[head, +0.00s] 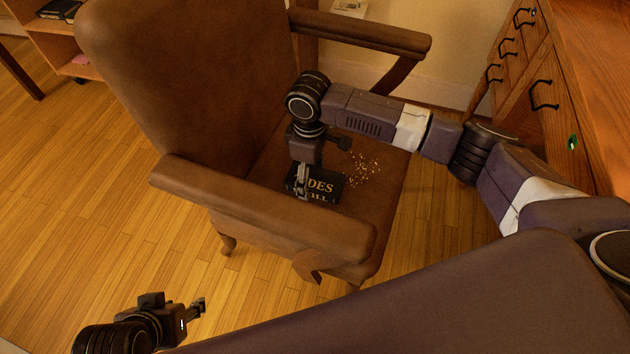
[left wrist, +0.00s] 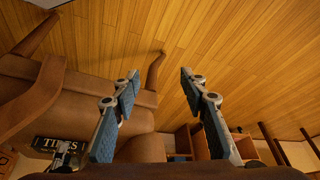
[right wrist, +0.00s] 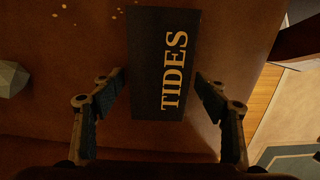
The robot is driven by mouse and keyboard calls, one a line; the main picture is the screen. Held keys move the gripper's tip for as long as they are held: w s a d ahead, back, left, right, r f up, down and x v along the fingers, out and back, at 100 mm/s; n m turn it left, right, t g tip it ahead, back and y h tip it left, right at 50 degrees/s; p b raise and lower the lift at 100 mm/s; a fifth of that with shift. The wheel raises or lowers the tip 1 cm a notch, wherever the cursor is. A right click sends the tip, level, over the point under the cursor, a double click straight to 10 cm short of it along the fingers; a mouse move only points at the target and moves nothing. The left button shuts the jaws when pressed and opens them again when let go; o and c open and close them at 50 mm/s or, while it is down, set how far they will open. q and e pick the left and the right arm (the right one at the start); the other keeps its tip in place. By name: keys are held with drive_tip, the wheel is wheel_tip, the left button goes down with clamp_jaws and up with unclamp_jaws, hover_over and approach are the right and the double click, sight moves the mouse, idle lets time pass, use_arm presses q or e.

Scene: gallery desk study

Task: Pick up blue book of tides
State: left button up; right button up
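The book of tides (head: 327,184) lies on the brown seat of the armchair. It looks dark, nearly black, with gold "TIDES" lettering. My right gripper (head: 302,185) is directly over the book and hides part of it. In the right wrist view, the book (right wrist: 150,60) shows between the open fingers of this gripper (right wrist: 158,80), with gaps on both sides. My left gripper (head: 200,307) is low at the left over the wood floor. In the left wrist view its fingers (left wrist: 160,75) are apart and empty, and the book (left wrist: 62,144) shows at lower left.
The armchair's near armrest (head: 260,207), far armrest (head: 365,32) and backrest (head: 190,80) surround the seat. Crumbs (head: 364,168) lie beside the book. A wooden desk with drawers (head: 535,60) stands at right. A shelf (head: 50,40) is at upper left. Floor at left is clear.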

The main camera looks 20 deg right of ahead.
drive_tip(key=c, duration=1)
